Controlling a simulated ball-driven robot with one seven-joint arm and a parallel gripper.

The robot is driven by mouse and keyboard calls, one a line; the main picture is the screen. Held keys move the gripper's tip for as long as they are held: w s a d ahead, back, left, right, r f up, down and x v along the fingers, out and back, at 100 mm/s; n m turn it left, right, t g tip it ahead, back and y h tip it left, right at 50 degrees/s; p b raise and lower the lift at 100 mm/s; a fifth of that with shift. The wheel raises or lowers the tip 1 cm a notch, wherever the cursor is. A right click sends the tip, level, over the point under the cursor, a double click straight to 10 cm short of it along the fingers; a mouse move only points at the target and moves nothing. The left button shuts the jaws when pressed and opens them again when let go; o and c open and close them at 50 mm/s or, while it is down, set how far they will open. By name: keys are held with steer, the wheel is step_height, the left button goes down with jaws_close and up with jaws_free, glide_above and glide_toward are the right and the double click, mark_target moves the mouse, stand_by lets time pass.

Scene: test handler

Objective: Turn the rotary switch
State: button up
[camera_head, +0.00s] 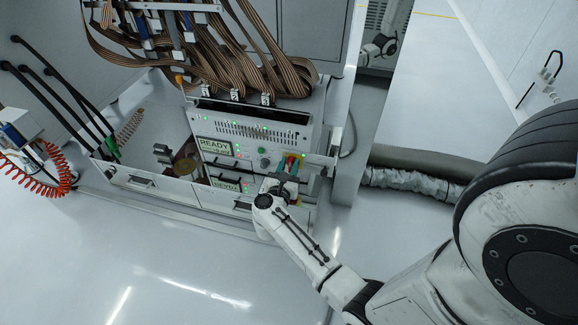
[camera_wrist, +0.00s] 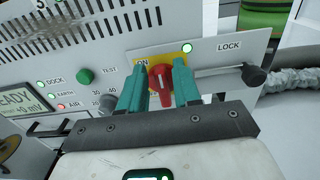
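The red rotary switch (camera_wrist: 161,84) sits on a yellow plate marked ON, on the white panel of the test handler. Whether the fingertips touch the knob at depth is hidden. In the head view my gripper (camera_head: 287,170) reaches the right end of the panel, where the yellow plate (camera_head: 299,158) shows beside it and the switch is mostly hidden.
Left of the switch are a green TEST button (camera_wrist: 86,76) and a READY display (camera_wrist: 22,100). Right of it is a LOCK rod with a black knob (camera_wrist: 254,76). Brown ribbon cables (camera_head: 215,70) hang above the panel. A silver hose (camera_head: 415,182) lies on the right.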

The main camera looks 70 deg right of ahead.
jaws_close()
steer(key=shift+w+n, duration=0.1)
steer(key=shift+n, duration=0.3)
steer(key=n+p, duration=0.2)
steer(key=shift+w+a+r+n, duration=0.1)
steer(key=shift+w+n, duration=0.25)
steer(key=shift+n, duration=0.05)
steer(key=n, duration=0.1)
steer(key=n+p, duration=0.1)
steer(key=n, duration=0.1)
steer(key=shift+w+f+n, duration=0.2)
steer(key=shift+w+n, duration=0.1)
steer(key=shift+w, duration=0.05)
steer(key=n+p, duration=0.1)
steer(key=n, duration=0.2)
steer(key=f+n, duration=0.1)
steer(key=n, duration=0.3)
steer(key=w+f+n+p, duration=0.1)
steer(key=n, duration=0.2)
steer(key=shift+f+n+p, duration=0.15)
steer(key=shift+n+p, duration=0.2)
steer(key=shift+n, duration=0.05)
